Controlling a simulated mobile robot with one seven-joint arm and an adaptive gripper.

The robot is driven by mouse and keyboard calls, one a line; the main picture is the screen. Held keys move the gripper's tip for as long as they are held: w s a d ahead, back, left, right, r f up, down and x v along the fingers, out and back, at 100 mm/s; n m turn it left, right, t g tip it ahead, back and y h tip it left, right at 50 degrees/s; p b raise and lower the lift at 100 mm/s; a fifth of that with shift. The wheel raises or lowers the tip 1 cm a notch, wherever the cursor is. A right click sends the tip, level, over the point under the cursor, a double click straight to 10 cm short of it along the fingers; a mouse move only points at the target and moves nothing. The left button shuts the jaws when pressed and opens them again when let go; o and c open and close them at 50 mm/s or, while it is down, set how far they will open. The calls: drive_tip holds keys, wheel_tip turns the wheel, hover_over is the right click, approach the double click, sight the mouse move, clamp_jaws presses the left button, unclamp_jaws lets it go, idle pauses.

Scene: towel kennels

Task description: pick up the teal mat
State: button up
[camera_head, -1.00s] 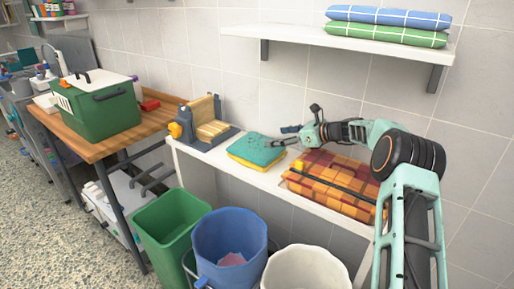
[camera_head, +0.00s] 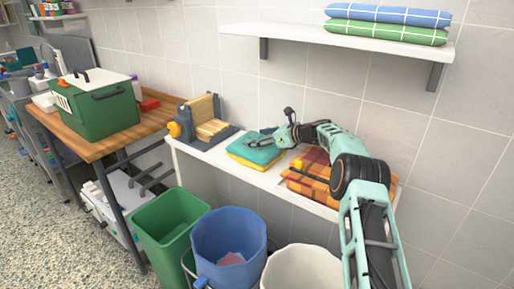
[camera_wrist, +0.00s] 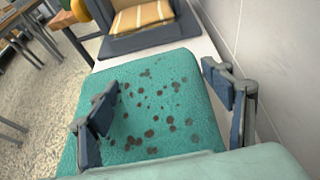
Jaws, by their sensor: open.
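The teal mat (camera_head: 262,148) lies folded on the white shelf, on top of a yellow cloth (camera_head: 240,160). In the wrist view the teal mat (camera_wrist: 160,100) fills the middle and shows dark spots on its top. My gripper (camera_head: 262,137) is over the mat's right part in the head view. In the wrist view my gripper (camera_wrist: 165,100) is open, with one finger at the left and one at the right of the mat's spotted top. I cannot tell whether the fingers touch the mat.
A grey stand with a striped tan cushion (camera_head: 208,128) stands left of the mat. An orange plaid cloth (camera_head: 312,180) lies to the right under my arm. Green (camera_head: 172,222) and blue (camera_head: 229,245) bins stand below in front. The tiled wall is close behind.

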drive_tip(key=shift+c, duration=0.5)
drive_tip(key=c, duration=0.8)
drive_tip(key=shift+c, duration=0.2)
